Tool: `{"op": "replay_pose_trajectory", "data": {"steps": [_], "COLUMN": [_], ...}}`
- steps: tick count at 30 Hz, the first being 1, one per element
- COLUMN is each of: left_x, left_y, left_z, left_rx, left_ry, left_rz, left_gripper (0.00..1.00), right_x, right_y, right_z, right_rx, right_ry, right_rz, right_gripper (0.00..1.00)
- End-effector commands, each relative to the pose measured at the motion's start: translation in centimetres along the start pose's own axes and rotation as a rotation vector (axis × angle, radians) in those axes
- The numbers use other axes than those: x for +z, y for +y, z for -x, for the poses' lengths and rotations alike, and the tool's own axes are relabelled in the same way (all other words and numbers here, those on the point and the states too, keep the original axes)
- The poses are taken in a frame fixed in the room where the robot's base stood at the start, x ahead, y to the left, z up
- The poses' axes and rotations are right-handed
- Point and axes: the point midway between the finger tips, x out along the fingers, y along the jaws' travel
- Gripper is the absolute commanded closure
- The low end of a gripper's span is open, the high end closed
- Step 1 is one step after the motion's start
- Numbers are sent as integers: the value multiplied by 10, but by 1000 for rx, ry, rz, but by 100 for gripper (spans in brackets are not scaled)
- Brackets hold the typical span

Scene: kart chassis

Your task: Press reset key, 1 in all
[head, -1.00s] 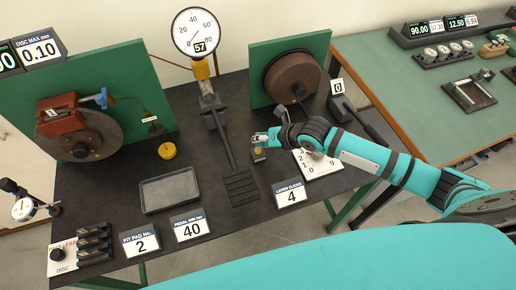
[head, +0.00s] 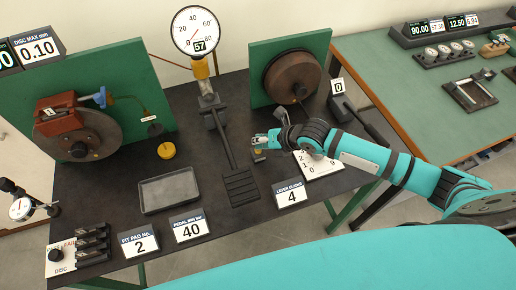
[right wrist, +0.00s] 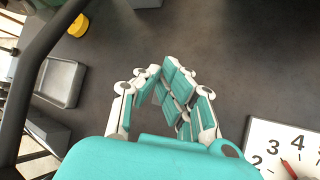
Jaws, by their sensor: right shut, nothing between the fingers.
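My right gripper (head: 264,141) is shut and empty, over the dark bench to the right of the pedal. A small brass-coloured piece (head: 258,156) shows just below its fingertips in the head view. It may be the reset key, but no label on it can be read. I cannot tell whether the fingers touch it. In the right wrist view the shut fingers (right wrist: 165,78) hide what lies right under them. My left gripper is not in view.
A pedal (head: 241,187) under a round gauge (head: 195,32) stands to the left. A white numbered card (head: 322,165) lies under my right forearm. A yellow round part (head: 166,150) and a grey tray (head: 169,191) are further left. A lever (head: 365,120) is at right.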

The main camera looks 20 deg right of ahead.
Motion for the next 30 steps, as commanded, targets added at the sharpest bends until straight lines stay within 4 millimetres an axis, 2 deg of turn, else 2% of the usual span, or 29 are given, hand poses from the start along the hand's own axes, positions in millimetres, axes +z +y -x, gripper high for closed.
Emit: {"op": "replay_pose_trajectory", "data": {"steps": [30], "left_x": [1], "left_y": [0], "left_z": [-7], "left_rx": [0], "left_ry": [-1], "left_rz": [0], "left_gripper": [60], "right_x": [-5], "right_y": [-5], "right_z": [-7], "right_rx": [-1], "right_ry": [1], "right_rz": [0], "right_gripper": [100]}}
